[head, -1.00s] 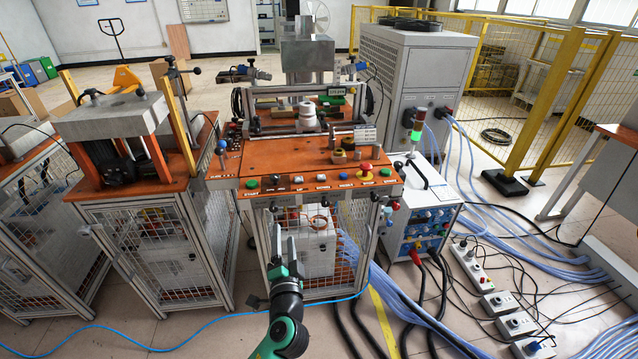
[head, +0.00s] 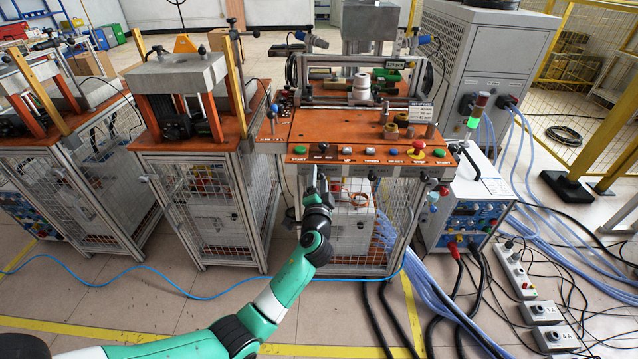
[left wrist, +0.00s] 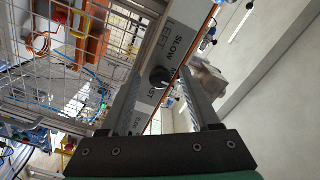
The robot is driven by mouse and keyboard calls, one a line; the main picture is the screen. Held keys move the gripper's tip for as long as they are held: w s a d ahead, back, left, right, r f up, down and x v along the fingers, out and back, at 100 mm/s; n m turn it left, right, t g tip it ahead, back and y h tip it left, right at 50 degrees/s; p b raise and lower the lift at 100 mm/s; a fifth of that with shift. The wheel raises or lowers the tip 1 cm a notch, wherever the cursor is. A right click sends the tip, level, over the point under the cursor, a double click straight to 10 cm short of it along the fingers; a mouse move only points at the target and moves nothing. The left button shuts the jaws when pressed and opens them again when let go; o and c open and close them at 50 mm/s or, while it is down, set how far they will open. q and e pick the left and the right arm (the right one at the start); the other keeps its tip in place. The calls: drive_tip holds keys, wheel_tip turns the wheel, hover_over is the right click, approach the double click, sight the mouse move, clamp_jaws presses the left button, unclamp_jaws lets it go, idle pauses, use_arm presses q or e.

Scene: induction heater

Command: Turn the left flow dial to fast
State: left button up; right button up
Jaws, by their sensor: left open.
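The left flow dial (left wrist: 160,77) is a small round black knob on a pale panel strip in the left wrist view. The strip carries the words SLOW, LEFT and a partly covered FAST. I cannot tell which way the knob points. My left gripper (head: 315,178) is open at the front edge of the orange-topped machine (head: 300,128) in the head view. In the left wrist view its two fingers stand either side of the dial, apart from each other; I cannot tell whether they touch it. The dial cannot be made out in the head view. My right gripper is not in view.
A row of buttons, with a red emergency stop (head: 419,145), lies along the machine's top front edge. Wire-mesh cabinet walls are below. A second press machine (head: 187,75) stands to the left. A power-supply cabinet (head: 460,225) and many hoses and cables are to the right.

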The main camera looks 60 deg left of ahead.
use_arm(q)
drive_tip(key=shift+c, duration=0.3)
clamp_jaws()
drive_tip(key=shift+m, duration=0.3)
drive_tip(key=m+p, duration=0.2)
drive_tip(key=m, duration=0.2)
drive_tip(key=shift+r+p, duration=0.15)
drive_tip(key=shift+p, duration=0.2)
drive_tip(key=m+p, duration=0.1)
drive_tip(key=m, duration=0.3)
drive_tip(key=shift+m+p, duration=0.9)
drive_tip(key=shift+m, duration=0.7)
